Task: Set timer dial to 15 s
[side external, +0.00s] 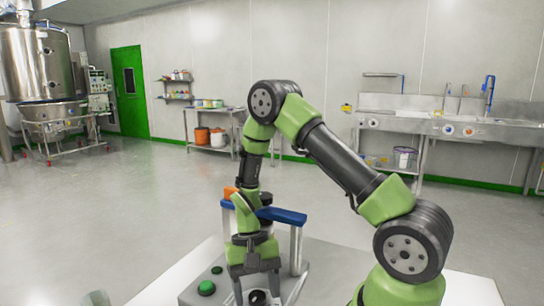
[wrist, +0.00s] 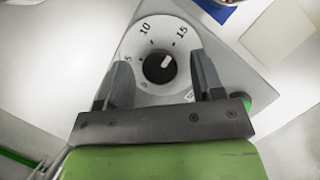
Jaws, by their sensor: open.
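The timer dial (wrist: 135,52) is a white round face with black numbers, with 5, 10 and 15 readable in the wrist view. Its black knob (wrist: 155,76) has a white pointer line that points up and right, roughly toward the 15. In the side view the knob (side external: 257,298) shows low at the picture's bottom edge, and its numbers are not readable. My gripper (wrist: 160,62) is open, with one finger on each side of the knob and visible gaps to it. In the side view my gripper (side external: 256,288) points down over the knob.
A blue bar (side external: 283,215) on grey posts stands close beside my wrist. An orange item (side external: 230,191) shows behind. White tabletop (side external: 465,290) lies to the right.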

